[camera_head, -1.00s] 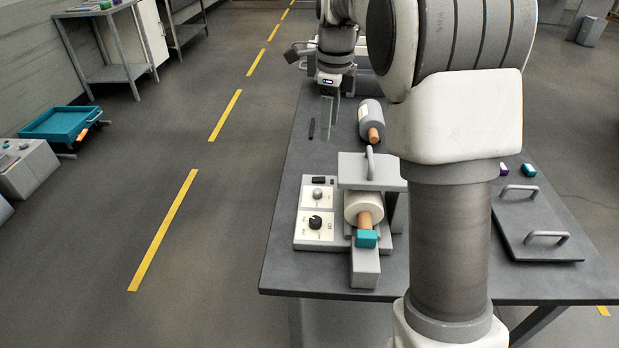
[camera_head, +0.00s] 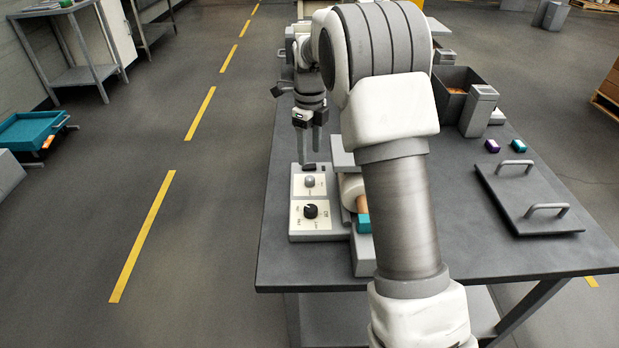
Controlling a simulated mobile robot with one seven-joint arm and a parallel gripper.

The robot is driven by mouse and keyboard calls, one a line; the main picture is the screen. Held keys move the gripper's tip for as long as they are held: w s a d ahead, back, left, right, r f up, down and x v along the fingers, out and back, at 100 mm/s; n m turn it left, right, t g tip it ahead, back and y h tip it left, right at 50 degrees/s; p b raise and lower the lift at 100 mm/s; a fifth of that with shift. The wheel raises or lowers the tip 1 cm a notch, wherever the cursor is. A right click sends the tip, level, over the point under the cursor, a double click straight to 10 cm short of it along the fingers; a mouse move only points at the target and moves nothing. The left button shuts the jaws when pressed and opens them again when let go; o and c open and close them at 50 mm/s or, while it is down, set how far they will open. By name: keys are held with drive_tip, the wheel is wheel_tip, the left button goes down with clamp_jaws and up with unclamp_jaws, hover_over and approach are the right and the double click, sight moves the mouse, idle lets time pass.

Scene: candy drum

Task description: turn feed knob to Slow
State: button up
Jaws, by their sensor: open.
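The white control panel (camera_head: 297,228) lies on the table's left side. It carries a black knob (camera_head: 311,211) with a white pointer mark in front and a grey knob (camera_head: 310,181) behind it. Small print surrounds both knobs, too small to read, so I cannot tell which is the feed knob or where Slow is. My gripper (camera_head: 311,151) points down with its fingers apart and nothing between them. It hangs over or just behind the panel's far end, beyond the grey knob, touching neither knob.
The candy drum (camera_head: 352,190) with a teal-ended handle (camera_head: 363,222) stands right of the panel, partly hidden by my arm. A grey lid with two handles (camera_head: 545,197) lies at the right. A dark bin (camera_head: 452,97) stands behind on the dark table (camera_head: 450,265).

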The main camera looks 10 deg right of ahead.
sight(309, 178)
wheel_tip(309, 178, down, 8)
drive_tip(key=shift+f+b, duration=0.1)
drive_tip(key=shift+b, duration=0.75)
clamp_jaws()
